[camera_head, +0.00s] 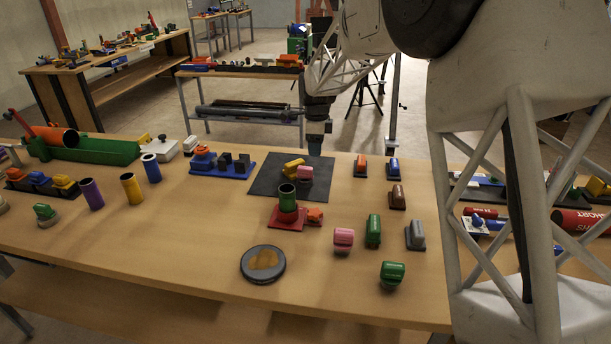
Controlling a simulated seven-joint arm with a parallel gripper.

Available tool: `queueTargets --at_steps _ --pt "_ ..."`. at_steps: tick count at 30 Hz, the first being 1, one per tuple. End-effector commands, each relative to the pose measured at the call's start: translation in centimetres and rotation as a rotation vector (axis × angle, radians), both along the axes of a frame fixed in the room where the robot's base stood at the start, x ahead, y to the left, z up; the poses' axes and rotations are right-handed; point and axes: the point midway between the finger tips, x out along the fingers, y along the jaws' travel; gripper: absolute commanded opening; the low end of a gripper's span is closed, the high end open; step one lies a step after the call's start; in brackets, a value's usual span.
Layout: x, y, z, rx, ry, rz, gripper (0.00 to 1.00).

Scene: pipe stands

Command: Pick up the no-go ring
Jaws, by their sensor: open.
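I cannot tell for certain which thing is the no-go ring; no label for it is readable. A red stand (287,224) with a round red part carries an upright green hollow cylinder (288,198) near the middle of the table. A small orange-red piece (314,216) is beside it at the right. My gripper (316,150) points down over the far edge of a dark square mat (265,184), behind the stand and apart from it. It is small and dark here, and I see nothing held in it.
A round black dish (263,264) lies in front. Several coloured blocks, such as a green one (373,231), stand at right. Upright tubes (131,189) stand at left. The front left of the table is clear.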

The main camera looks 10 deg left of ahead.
Motion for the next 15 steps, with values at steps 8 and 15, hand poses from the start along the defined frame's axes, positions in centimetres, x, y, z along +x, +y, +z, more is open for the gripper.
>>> queueTargets --at_steps 8,15 --pt "2.6 3.6 -3.0 -0.004 0.014 -0.11 0.57" --pt "2.8 4.0 -3.4 -0.005 0.016 -0.128 0.57"
